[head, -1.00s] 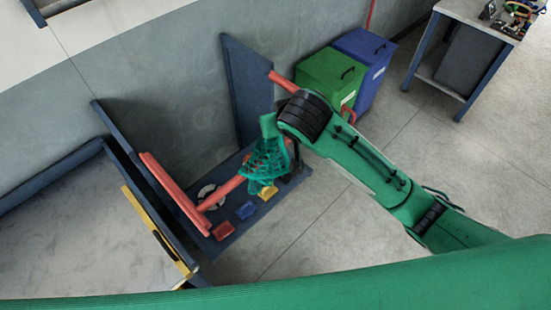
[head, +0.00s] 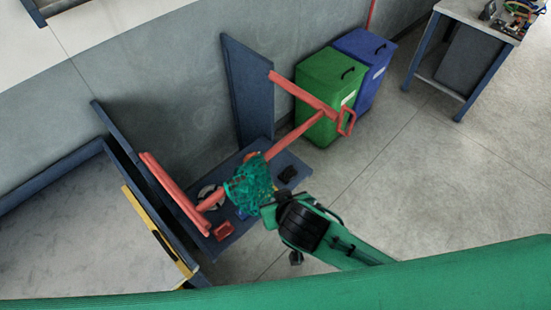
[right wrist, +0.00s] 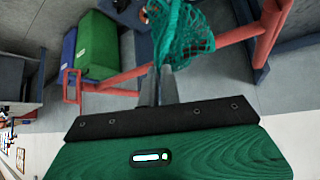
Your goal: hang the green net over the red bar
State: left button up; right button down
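The red bar (head: 298,132) slants across the head view and also shows in the right wrist view (right wrist: 240,33). The green net (head: 248,182) is bunched at the bar's middle and hides part of it. In the right wrist view the net (right wrist: 186,35) lies across the bar and narrows toward my fingertips. How far it wraps around the far side is hidden. My right gripper (head: 268,208) is just below and right of the net. Its fingers (right wrist: 167,72) look close together on the net's narrow end. My left gripper is not in view.
The bar's red frame has an end loop (head: 347,122) and a thick rail (head: 172,190). Below is a dark blue base (head: 232,237) with a red tray (head: 224,230) and a white ring. Green (head: 320,80) and blue (head: 368,60) bins stand behind.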

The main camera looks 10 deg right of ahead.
jog(key=s+f, duration=0.6)
jog(key=shift+s+a, duration=0.25)
jog(key=shift+a, duration=0.1)
jog(key=shift+f, duration=0.1)
jog(key=c, duration=1.2)
grip_release()
